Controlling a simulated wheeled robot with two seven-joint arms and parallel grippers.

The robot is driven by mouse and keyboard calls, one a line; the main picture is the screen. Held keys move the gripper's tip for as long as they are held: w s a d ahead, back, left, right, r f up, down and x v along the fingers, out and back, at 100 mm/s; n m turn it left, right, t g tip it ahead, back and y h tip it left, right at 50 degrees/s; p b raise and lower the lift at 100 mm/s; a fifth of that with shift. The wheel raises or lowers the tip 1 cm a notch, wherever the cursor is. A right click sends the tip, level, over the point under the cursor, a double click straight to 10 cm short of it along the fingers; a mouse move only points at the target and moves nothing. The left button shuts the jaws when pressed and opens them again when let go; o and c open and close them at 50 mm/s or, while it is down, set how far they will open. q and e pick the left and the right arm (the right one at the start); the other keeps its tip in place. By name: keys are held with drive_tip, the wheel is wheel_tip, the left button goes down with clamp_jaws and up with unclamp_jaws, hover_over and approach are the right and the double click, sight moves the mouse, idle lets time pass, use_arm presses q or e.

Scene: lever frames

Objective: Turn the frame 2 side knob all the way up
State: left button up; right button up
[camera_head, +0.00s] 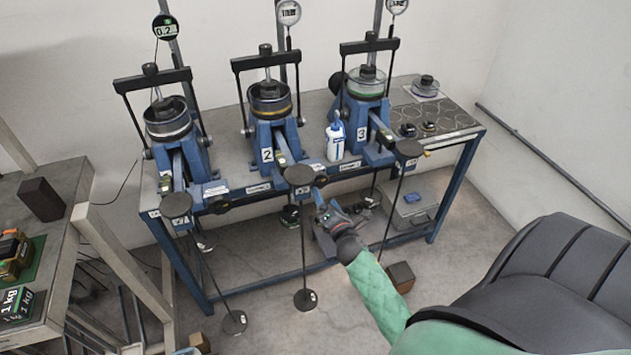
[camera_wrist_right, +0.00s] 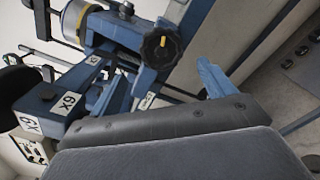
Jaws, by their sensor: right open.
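Frame 2 (camera_head: 264,135) is the middle of three blue lever frames on the bench. It bears a white "2" plate and a pot with a yellow ring. In the right wrist view, a black lobed knob (camera_wrist_right: 162,44) with a yellow mark sits on the side of a blue frame whose pot (camera_wrist_right: 78,20) has a yellow band. My right gripper (camera_head: 324,206) is in front of the bench, below and to the right of frame 2's lever end. It is open, and the knob stands apart from it. My left gripper is out of view.
Frame 1 (camera_head: 170,125) and frame 3 (camera_head: 365,100) stand either side. A white bottle (camera_head: 335,140) stands between frames 2 and 3. Round hanger plates (camera_head: 300,175) and rods hang along the bench front, close to my right gripper.

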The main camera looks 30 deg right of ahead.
sight(319, 183)
drive_tip(key=x, duration=0.9)
drive_tip(key=shift+d, duration=0.15)
drive_tip(key=shift+f, duration=0.1)
drive_tip(key=c, duration=1.2)
drive_tip(key=shift+w, duration=0.1)
